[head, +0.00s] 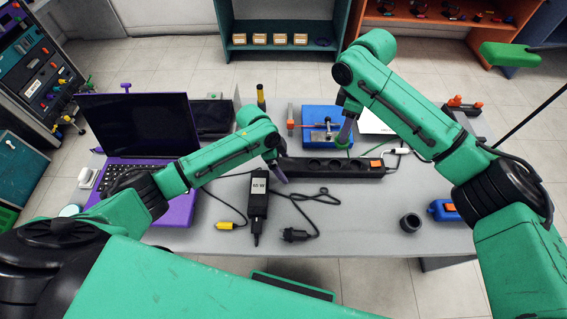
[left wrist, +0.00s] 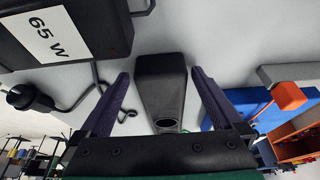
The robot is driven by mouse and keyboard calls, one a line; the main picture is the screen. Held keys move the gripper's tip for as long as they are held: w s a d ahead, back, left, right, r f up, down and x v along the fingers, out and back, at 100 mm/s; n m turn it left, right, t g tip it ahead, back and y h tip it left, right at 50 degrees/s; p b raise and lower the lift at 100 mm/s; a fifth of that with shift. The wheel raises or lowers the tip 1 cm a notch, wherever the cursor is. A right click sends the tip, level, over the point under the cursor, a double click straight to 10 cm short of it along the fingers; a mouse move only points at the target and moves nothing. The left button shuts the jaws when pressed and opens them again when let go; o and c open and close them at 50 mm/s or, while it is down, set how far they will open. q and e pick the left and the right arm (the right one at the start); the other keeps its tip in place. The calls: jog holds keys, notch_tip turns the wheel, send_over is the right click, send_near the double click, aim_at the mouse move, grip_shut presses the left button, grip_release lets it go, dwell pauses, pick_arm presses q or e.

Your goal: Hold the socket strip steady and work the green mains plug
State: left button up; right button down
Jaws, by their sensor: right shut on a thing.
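The black socket strip (head: 330,167) lies across the middle of the desk, with an orange switch at its right end. My left gripper (head: 279,172) is at the strip's left end. In the left wrist view its two fingers (left wrist: 158,95) stand open on either side of the strip's end (left wrist: 162,88), with a visible gap on the left side. My right gripper (head: 344,138) is above the strip's right half, shut on the green mains plug (head: 341,146). Its fingers mostly hide the plug; only a little green shows. I cannot tell how far the plug is seated.
A black 65 W adapter (head: 258,197) lies in front of the left gripper, its cable running to a black plug (head: 294,234). A purple laptop (head: 140,140) stands left. A blue box (head: 318,122) sits behind the strip. A black ring (head: 410,223) lies front right. Bare desk separates them.

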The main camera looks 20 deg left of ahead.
pick_arm(q)
jog(key=v, duration=1.2)
